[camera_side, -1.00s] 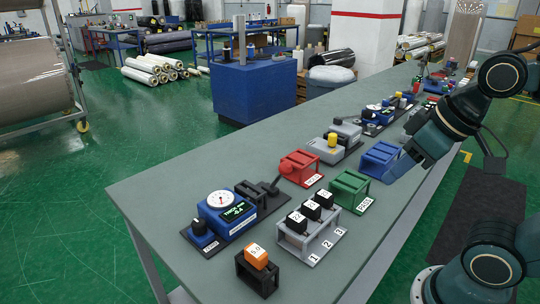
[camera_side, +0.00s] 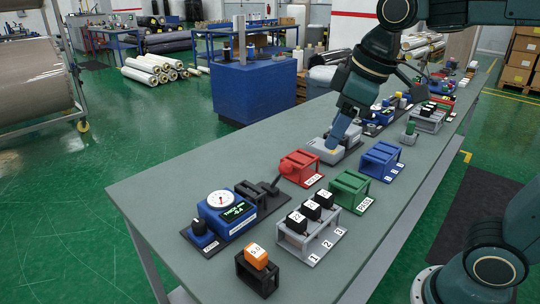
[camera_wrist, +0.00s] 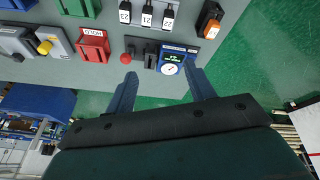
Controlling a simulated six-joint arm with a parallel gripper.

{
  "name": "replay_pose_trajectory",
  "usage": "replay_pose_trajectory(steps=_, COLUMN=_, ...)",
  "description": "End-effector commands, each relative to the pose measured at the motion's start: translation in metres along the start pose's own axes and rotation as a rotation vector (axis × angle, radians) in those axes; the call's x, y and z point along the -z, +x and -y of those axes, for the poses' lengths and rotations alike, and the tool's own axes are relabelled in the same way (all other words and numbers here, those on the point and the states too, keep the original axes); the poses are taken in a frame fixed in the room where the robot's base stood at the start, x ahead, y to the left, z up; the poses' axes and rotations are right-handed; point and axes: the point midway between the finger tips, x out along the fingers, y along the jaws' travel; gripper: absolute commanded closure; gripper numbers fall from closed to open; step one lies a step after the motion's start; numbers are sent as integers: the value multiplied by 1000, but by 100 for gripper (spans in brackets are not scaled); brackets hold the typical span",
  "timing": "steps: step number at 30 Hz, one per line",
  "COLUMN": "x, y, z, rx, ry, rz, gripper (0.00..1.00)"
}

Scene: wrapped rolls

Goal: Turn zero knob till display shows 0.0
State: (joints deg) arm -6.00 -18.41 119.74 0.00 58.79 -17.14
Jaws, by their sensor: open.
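The blue thickness gauge (camera_side: 228,213) stands on a dark base near the left of the bench, with a white round dial and a green display (camera_side: 235,211). The display seems to read -0.4, in small type. The black zero knob (camera_side: 198,227) sits on the base at the gauge's front left. My gripper (camera_side: 338,138) is over the bench, well to the right of and beyond the knob. In the wrist view my gripper (camera_wrist: 161,88) is open and empty, with the gauge (camera_wrist: 171,62) showing beyond and between the fingers. I cannot make out the knob there.
A black lever (camera_side: 268,187) stands beside the gauge. An orange-topped block in a black holder (camera_side: 257,271) and a grey rack (camera_side: 309,236) of black blocks are near. Red (camera_side: 300,167), green (camera_side: 349,192) and blue (camera_side: 382,160) trays line the bench. The bench's left front is bare.

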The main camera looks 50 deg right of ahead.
Motion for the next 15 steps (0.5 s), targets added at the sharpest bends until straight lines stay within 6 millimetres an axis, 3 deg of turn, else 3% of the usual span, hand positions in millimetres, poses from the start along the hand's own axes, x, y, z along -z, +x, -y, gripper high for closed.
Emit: replay_pose_trajectory(steps=15, x=117, y=49, z=7, rx=84, ry=-374, rz=115, gripper=46)
